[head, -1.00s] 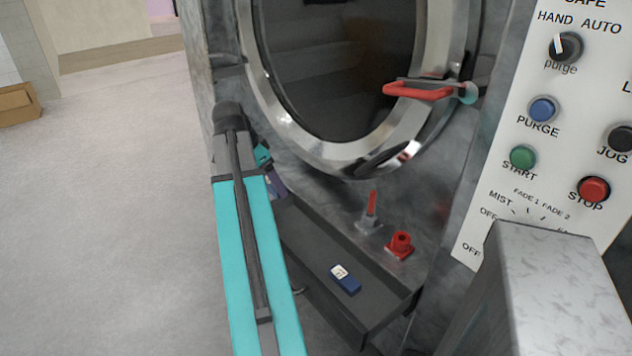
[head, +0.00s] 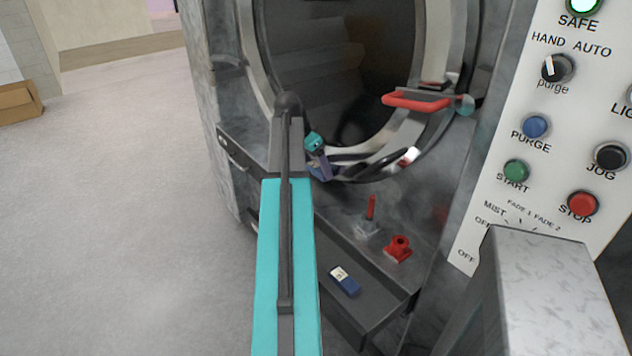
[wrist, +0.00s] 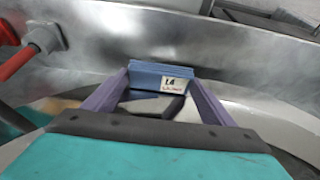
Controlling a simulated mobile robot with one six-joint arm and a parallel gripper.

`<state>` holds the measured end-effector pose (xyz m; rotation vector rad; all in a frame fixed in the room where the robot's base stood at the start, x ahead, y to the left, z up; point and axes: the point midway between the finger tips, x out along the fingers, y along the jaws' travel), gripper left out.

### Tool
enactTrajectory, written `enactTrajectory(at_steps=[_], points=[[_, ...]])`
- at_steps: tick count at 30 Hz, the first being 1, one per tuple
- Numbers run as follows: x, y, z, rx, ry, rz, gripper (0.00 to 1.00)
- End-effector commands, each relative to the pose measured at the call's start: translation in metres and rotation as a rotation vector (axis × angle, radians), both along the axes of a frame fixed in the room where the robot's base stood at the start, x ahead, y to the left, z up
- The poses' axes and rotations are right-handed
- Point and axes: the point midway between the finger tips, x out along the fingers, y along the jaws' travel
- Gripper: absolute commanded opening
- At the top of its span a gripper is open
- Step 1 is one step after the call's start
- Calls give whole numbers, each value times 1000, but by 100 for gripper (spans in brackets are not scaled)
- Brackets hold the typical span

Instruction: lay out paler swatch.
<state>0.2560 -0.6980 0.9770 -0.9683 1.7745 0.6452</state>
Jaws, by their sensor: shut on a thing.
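My gripper (head: 320,168) has purple fingers and is in front of the lower rim of the round washer door opening. In the wrist view, my gripper (wrist: 161,80) is shut on a mid-blue swatch (wrist: 147,79) with a white label at its right; the label seems to read "L4", with smaller writing unclear. A darker navy swatch (head: 347,287) with a white label lies in the grey tray (head: 385,312) below the door. My gripper is above and left of that swatch. In the head view the held swatch is hardly distinguishable from the fingers.
The round door (head: 340,70) has a red handle (head: 415,102) at its right. The control panel (head: 530,140) is at right, behind a grey box-shaped post (head: 540,290). Open floor lies left.

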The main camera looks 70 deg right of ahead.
Motion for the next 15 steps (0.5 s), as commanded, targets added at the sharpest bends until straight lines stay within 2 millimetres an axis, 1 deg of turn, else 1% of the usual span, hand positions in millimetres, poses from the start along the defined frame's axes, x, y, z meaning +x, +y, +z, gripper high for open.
enactTrajectory(at_steps=[1, 7, 11, 15], points=[[1, 2, -6, 3, 1, 1, 55], [1, 2, -24, 2, 0, 1, 55], [1, 2, -30, -1, -1, 0, 55], [1, 1, -31, -1, -1, 0, 55]])
